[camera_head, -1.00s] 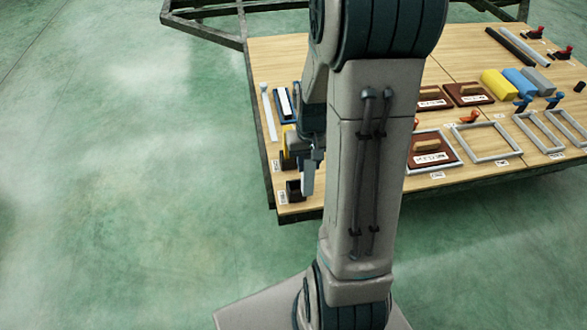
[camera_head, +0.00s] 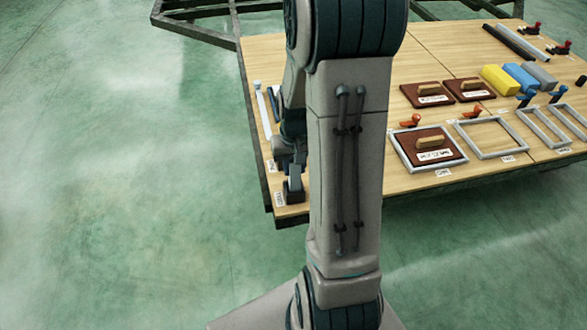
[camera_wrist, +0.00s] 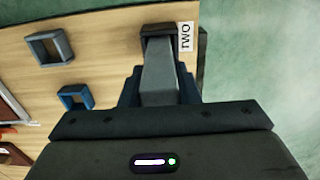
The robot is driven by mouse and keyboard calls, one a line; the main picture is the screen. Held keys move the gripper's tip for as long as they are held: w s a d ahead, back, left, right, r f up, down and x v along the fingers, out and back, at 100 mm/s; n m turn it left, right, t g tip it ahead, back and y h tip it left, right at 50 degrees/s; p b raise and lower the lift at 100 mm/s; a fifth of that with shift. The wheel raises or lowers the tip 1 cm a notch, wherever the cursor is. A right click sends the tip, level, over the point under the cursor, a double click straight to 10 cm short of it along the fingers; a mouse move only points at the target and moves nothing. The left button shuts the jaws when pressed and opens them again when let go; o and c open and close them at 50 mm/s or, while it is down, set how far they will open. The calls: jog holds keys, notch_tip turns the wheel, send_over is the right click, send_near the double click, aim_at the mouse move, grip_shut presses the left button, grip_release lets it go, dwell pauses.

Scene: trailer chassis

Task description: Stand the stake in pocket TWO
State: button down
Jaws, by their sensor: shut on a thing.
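My gripper (camera_wrist: 160,88) is shut on a grey stake (camera_wrist: 159,75), which points away from the wrist camera. The stake's far end overlaps the dark pocket (camera_wrist: 158,31) beside the label TWO (camera_wrist: 185,37). I cannot tell whether its tip is inside the pocket or just above it. In the head view my gripper (camera_head: 291,160) is over the deck's near left corner, partly hidden by my arm. The stake (camera_head: 295,178) looks about upright there, its lower end at a dark pocket (camera_head: 293,194). The label beside that pocket is too small to read.
The wooden deck (camera_head: 450,60) also holds a dark grey pocket (camera_wrist: 36,46) and a blue pocket (camera_wrist: 63,92). A pale bar (camera_head: 262,103) lies along the left edge. Boards, frames and coloured blocks (camera_head: 500,80) are on the right. Open green floor (camera_head: 110,190) lies left.

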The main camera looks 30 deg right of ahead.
jog(key=shift+f, duration=0.1)
jog(key=c, duration=1.1)
grip_release()
